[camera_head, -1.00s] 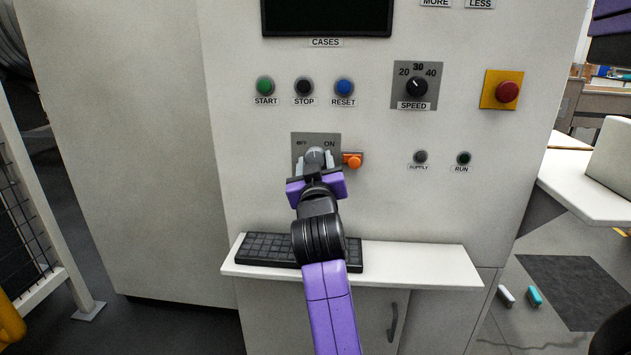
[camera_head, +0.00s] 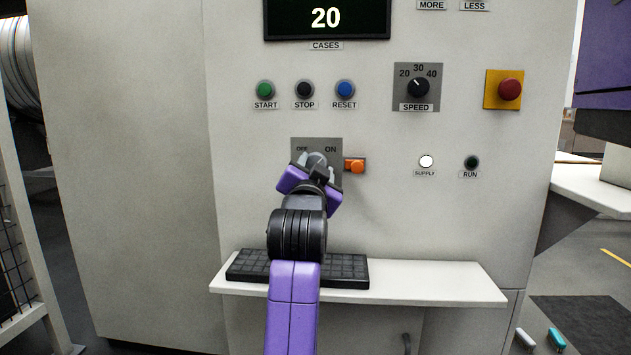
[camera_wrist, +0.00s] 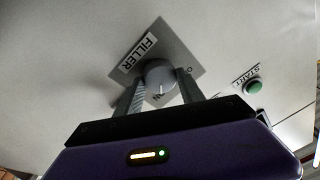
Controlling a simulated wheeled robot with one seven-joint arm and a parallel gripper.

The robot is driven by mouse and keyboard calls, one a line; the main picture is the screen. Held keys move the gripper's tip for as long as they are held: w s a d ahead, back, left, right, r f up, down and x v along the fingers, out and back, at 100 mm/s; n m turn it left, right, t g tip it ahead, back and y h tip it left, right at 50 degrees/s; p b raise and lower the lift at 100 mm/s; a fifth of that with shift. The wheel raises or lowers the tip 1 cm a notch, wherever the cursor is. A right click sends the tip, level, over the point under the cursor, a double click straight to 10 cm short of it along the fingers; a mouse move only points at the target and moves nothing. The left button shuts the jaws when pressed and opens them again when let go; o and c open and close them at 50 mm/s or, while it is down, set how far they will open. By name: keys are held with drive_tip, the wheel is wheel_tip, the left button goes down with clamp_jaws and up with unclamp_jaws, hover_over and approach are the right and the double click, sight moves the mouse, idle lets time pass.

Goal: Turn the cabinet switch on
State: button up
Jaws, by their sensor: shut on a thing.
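The cabinet switch is a grey round knob (camera_head: 316,160) on a grey plate (camera_head: 334,147) marked OFF and ON. My gripper (camera_head: 318,171) is shut on the knob and tilted to the right in the head view. In the wrist view the knob (camera_wrist: 159,76) sits between the two fingers of my gripper (camera_wrist: 160,90), its pointer line towards the ON mark. The plate reads FILLER there. The SUPPLY lamp (camera_head: 426,161) is lit white, and the display (camera_head: 326,18) shows 20. The RUN lamp (camera_head: 471,162) is dark.
An orange latch-like part (camera_head: 354,166) sits just right of the switch plate. START, STOP and RESET buttons (camera_head: 304,89) are above. A speed dial (camera_head: 418,87) and a red button (camera_head: 509,90) are to the right. A shelf with a keyboard (camera_head: 340,272) juts out below.

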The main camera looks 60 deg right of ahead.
drive_tip(key=shift+m, duration=0.5)
drive_tip(key=o, duration=1.4)
drive_tip(key=shift+c, duration=0.2)
drive_tip(key=v, duration=0.8)
drive_tip(key=shift+b, duration=0.3)
drive_tip(key=shift+w, duration=0.1)
